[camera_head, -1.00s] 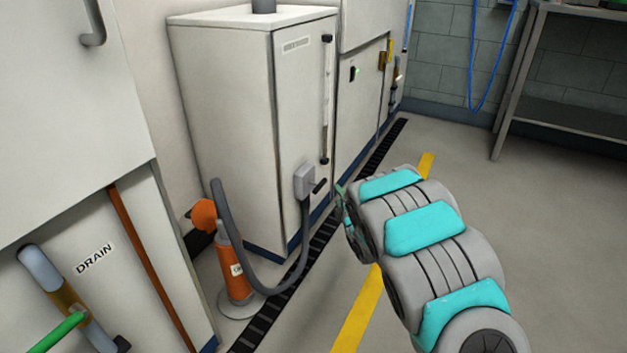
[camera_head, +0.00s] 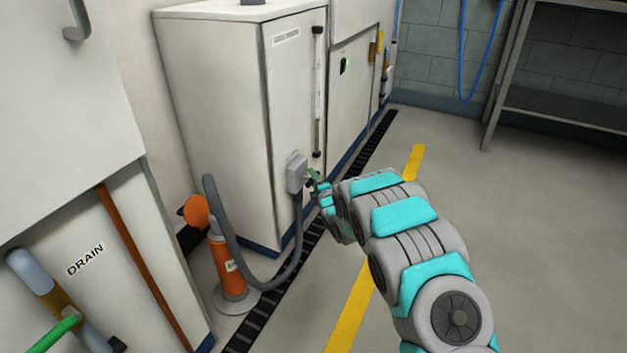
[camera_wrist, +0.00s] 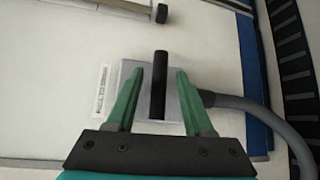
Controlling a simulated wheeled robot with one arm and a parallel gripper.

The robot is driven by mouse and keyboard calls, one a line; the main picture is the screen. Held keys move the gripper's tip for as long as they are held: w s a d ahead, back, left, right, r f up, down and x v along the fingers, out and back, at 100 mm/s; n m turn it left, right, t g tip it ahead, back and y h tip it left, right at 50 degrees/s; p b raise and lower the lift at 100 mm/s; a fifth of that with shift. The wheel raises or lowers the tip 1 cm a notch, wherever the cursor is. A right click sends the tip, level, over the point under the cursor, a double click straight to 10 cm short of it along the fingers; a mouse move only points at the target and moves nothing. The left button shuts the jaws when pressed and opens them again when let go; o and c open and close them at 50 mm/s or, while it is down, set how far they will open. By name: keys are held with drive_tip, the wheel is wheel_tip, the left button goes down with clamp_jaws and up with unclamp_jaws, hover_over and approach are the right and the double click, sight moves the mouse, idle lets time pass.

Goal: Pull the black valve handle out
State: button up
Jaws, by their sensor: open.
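The black valve handle (camera_wrist: 158,82) stands out from a grey valve box (camera_wrist: 128,72) in the wrist view. In the head view the grey box (camera_head: 297,174) sits low on the front of the white cabinet, with a grey hose at its underside; the handle there is mostly hidden by my gripper (camera_head: 314,180). In the wrist view my gripper (camera_wrist: 159,76) is open, its two green fingers on either side of the handle. A gap shows between each finger and the handle; I cannot tell how deep the handle lies between them.
The white cabinet (camera_head: 215,110) carries a vertical sight tube (camera_head: 318,95). A grey hose (camera_head: 262,284) loops down from the box beside an orange post (camera_head: 229,264). A black floor grate (camera_head: 346,180) runs along the cabinets. The floor on the right is open up to a grey shelf (camera_head: 560,110).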

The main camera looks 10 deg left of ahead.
drive_tip(key=shift+w+a, duration=0.15)
drive_tip(key=shift+w, duration=0.2)
drive_tip(key=shift+c, duration=0.4)
clamp_jaws()
idle(0.9)
